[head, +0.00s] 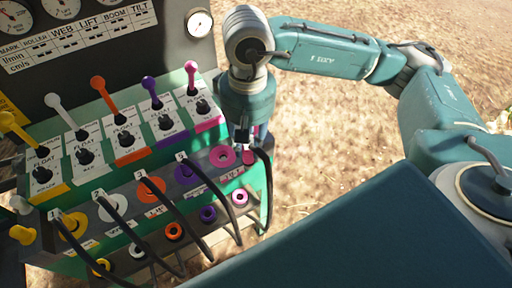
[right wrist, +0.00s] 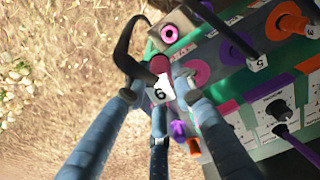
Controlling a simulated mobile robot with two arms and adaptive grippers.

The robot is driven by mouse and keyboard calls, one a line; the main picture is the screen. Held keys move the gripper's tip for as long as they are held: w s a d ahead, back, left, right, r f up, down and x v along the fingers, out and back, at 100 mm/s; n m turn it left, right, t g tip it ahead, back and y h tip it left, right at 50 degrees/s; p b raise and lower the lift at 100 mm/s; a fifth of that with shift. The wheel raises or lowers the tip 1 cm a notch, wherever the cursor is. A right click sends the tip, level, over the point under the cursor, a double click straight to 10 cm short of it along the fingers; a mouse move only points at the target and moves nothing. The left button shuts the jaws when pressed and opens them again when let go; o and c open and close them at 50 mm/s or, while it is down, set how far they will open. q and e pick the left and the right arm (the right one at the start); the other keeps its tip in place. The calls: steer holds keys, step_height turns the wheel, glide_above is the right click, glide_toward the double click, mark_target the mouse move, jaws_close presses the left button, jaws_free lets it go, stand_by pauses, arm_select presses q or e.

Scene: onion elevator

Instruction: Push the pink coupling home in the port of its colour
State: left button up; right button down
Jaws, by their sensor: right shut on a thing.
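My right gripper (head: 248,143) is shut on the pink coupling (head: 249,157), just right of the panel's port rows. In the right wrist view the coupling (right wrist: 160,66) sits between the fingertips (right wrist: 160,92), with a white numbered tag and a black hose curving away. A large pink ring port (head: 222,156) is left of the coupling; it also shows in the right wrist view (right wrist: 198,72). A smaller pink ring (head: 239,197) with a dark centre is below; the right wrist view shows it too (right wrist: 169,33). The coupling appears apart from both rings. My left gripper is not in view.
Other hoses run down from tagged couplings at the yellow (head: 73,226), white (head: 112,208), orange (head: 151,190) and purple ports. Coloured levers (head: 105,92) stand above them. Gauges are at the back. Open dirt ground (head: 320,150) lies to the right.

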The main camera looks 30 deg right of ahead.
steer(key=w+a+r+m+p, duration=0.1)
steer(key=w+a+m+p, duration=0.2)
steer(key=w+p, duration=0.55)
arm_select(q)
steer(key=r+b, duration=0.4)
steer(key=b, duration=0.1)
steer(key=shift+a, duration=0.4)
arm_select(e)
step_height(320, 180, down, 6)
steer(key=w, duration=0.2)
steer(key=shift+a+f+m, duration=0.25)
steer(key=shift+m, duration=0.15)
arm_select(q)
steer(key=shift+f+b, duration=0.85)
steer(key=shift+b, duration=0.15)
arm_select(e)
steer(key=shift+s, duration=0.1)
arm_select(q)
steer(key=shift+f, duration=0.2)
arm_select(e)
steer(key=shift+f, duration=0.2)
arm_select(q)
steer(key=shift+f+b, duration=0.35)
steer(key=shift+b, duration=0.15)
arm_select(e)
steer(key=shift+f, duration=0.25)
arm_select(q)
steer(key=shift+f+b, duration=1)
arm_select(e)
steer(key=shift+f, duration=0.65)
